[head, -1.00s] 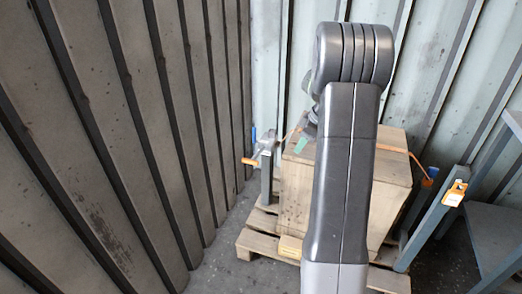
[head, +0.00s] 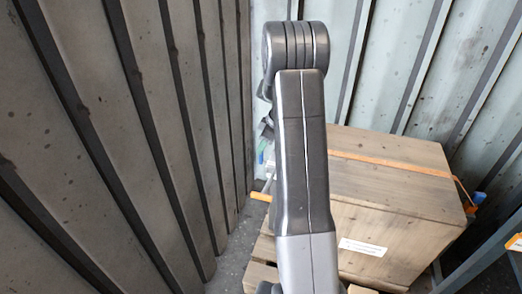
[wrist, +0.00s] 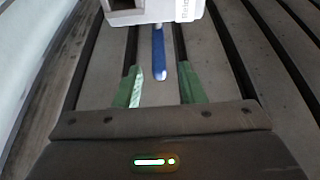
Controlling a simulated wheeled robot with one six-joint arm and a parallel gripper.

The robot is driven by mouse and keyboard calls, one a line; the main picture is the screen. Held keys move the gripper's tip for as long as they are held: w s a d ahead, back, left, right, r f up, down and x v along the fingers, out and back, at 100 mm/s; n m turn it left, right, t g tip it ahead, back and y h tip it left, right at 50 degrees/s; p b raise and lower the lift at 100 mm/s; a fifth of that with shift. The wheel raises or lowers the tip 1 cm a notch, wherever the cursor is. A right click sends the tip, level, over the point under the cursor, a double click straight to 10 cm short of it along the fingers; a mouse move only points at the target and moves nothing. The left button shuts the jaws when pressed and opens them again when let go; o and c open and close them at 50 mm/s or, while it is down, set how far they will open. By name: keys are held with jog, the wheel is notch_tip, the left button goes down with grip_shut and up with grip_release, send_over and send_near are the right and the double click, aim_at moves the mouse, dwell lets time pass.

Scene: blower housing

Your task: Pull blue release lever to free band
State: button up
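The blue lever (wrist: 158,50) hangs below a pale grey housing (wrist: 155,10) in the wrist view. My gripper (wrist: 160,80) has two green fingers, spread apart. The lever's lower end shows between their tips, and no contact is visible. In the head view my arm hides most of the gripper and the lever area. The orange band (head: 395,163) lies across the top of a wooden crate (head: 395,235) and bends down at its right edge.
An orange handle (head: 260,196) sticks out left of my arm. The crate stands on a wooden pallet (head: 262,275). A corrugated wall (head: 110,150) runs close along the left. A blue-grey frame (head: 490,250) stands at the right.

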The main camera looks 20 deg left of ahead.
jog(key=shift+x, duration=1.1)
grip_shut()
